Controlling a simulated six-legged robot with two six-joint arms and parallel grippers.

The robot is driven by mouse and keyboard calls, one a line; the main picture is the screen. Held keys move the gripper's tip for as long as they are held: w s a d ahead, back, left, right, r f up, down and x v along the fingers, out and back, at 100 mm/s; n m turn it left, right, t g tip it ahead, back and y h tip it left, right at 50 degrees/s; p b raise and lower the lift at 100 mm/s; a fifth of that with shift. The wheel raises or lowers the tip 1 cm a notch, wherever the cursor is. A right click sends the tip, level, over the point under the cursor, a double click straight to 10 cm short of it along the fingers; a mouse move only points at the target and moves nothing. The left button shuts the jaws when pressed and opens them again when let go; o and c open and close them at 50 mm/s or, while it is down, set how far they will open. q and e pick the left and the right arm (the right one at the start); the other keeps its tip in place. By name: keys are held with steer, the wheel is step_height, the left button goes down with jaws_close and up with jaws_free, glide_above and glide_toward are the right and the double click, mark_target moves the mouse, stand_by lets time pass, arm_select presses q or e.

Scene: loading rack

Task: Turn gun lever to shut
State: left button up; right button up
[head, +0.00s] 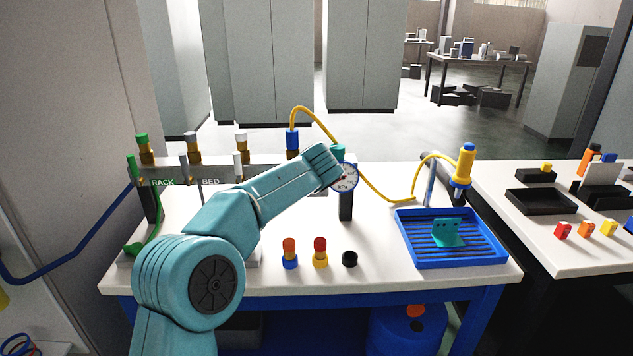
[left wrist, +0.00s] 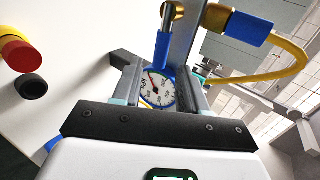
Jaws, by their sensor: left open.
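The blue handle (left wrist: 163,52), which looks like the gun lever, lies just past the pressure gauge in the left wrist view. It is hidden behind my arm in the head view. A blue coupling (left wrist: 249,28) with a yellow hose joins the pipework beside it; it also shows in the head view (head: 292,141). My left gripper (left wrist: 166,84) is open. Its fingers frame the round white gauge (left wrist: 158,90) and the near end of the handle. I cannot tell whether they touch it. The gauge also shows in the head view (head: 348,177). My right gripper is not in view.
The rack (head: 210,172) has green, grey and white levers at left. Several caps (head: 320,252) stand on the white bench (head: 375,245). A blue tray (head: 470,262) holds a teal bracket, with a yellow gun (head: 465,165) behind it. A second table with black trays (head: 540,201) is at right.

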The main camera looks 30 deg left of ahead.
arm_select(q)
steer(key=b+v, duration=0.1)
steer(key=v, duration=0.9)
steer(key=shift+s+d, duration=0.2)
